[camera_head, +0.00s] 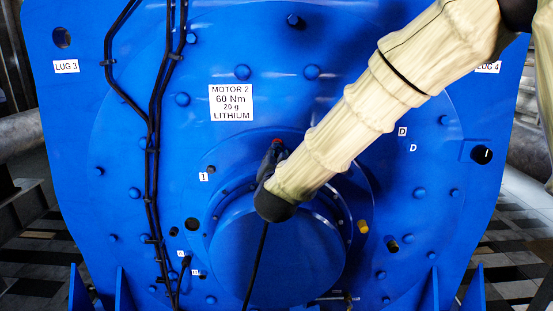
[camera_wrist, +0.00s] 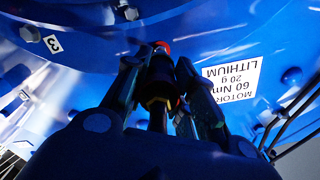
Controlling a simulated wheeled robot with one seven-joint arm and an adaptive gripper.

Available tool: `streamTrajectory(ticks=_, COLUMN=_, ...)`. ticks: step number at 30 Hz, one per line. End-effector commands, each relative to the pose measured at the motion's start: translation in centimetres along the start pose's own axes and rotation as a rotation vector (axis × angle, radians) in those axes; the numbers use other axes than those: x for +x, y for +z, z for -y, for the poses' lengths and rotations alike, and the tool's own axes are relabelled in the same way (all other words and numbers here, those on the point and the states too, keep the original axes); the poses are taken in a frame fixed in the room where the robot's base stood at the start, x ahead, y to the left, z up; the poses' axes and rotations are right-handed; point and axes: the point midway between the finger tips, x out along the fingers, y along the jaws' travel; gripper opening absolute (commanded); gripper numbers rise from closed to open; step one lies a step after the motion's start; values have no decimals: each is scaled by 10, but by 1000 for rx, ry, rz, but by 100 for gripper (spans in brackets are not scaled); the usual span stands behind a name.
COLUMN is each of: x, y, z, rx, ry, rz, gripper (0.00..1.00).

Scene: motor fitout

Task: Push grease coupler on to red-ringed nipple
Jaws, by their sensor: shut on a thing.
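The blue motor face fills the head view. My gripper (camera_head: 273,152) is above the round central hub, its sleeved arm coming from upper right. In the wrist view my gripper (camera_wrist: 160,66) is shut on the dark grease coupler (camera_wrist: 158,84), which has a yellowish band. A red ring, the red-ringed nipple (camera_wrist: 161,47), shows right at the coupler's far end. It also shows as a small red spot (camera_head: 277,141) just above the gripper in the head view. Whether the coupler is seated on the nipple or only lined up with it, I cannot tell. My fingers hide most of the coupler in the head view.
A black hose (camera_head: 257,262) hangs from my gripper across the hub (camera_head: 300,250). Black cables (camera_head: 153,150) run down the left. Bolt heads (camera_head: 242,72) stud the face. A yellow-capped fitting (camera_head: 363,227) is at the hub's right. The motor label (camera_head: 231,102) is above.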

Motion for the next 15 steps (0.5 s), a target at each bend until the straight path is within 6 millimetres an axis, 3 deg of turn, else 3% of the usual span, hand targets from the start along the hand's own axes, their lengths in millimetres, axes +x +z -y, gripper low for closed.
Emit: streamTrajectory(ticks=15, x=6, y=0, z=0, rx=0, ry=0, rz=-1, gripper=0)
